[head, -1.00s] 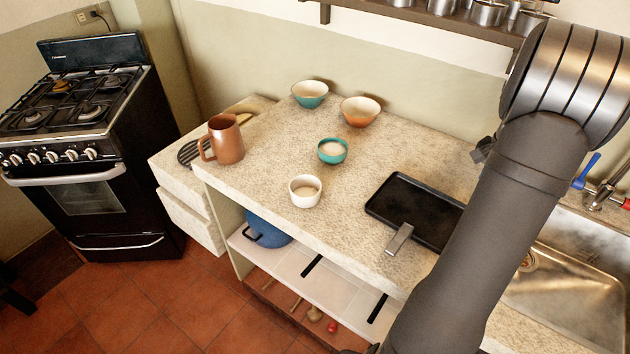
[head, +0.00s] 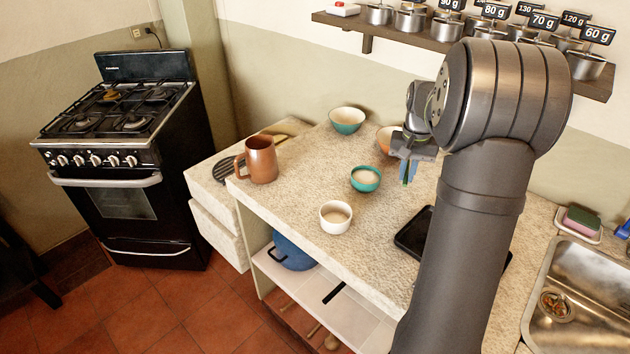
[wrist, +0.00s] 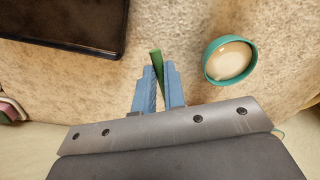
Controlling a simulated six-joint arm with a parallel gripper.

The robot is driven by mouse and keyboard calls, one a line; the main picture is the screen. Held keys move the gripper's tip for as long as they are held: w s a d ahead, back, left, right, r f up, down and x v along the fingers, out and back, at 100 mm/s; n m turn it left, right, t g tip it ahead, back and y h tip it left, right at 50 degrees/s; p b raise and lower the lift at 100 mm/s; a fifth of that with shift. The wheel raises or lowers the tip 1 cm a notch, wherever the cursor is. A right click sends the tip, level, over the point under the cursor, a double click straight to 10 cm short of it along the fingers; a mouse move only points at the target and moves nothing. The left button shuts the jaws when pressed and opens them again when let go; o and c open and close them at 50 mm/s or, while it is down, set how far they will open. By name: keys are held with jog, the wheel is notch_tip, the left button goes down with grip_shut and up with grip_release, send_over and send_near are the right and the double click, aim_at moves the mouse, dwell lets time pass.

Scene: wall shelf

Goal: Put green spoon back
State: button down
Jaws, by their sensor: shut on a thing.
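My gripper (head: 407,168) hangs above the worktop, to the right of the small teal bowl. In the wrist view its two blue fingers (wrist: 159,82) are shut on the green spoon (wrist: 156,60). Only a narrow green length of the spoon shows between and beyond the fingers; which end it is I cannot tell. The teal bowl (wrist: 228,60) with pale contents is right of the fingers there, and in the head view the same bowl (head: 366,178) stands left of my gripper.
A white bowl (head: 335,217), another teal bowl (head: 347,121), an orange bowl (head: 385,138) partly behind my gripper, and a copper mug (head: 261,160) stand on the worktop. A black tray (head: 411,233) is partly hidden by my arm. A wall shelf (head: 380,35) holds several labelled pots. A sink is at right.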

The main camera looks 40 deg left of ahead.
jog(key=s+a+r+n, duration=0.2)
jog(key=s+a+n, duration=0.2)
jog(key=s+a, duration=0.55)
send_over(313, 194)
jog(key=f, duration=0.7)
jog(key=shift+d, duration=0.3)
jog(key=shift+a+f, duration=0.2)
jog(key=shift+f, duration=1.9)
jog(key=c, duration=1.5)
grip_release()
jog(key=shift+f, duration=0.15)
notch_tip(313, 194, up, 12)
jog(key=shift+r, duration=0.2)
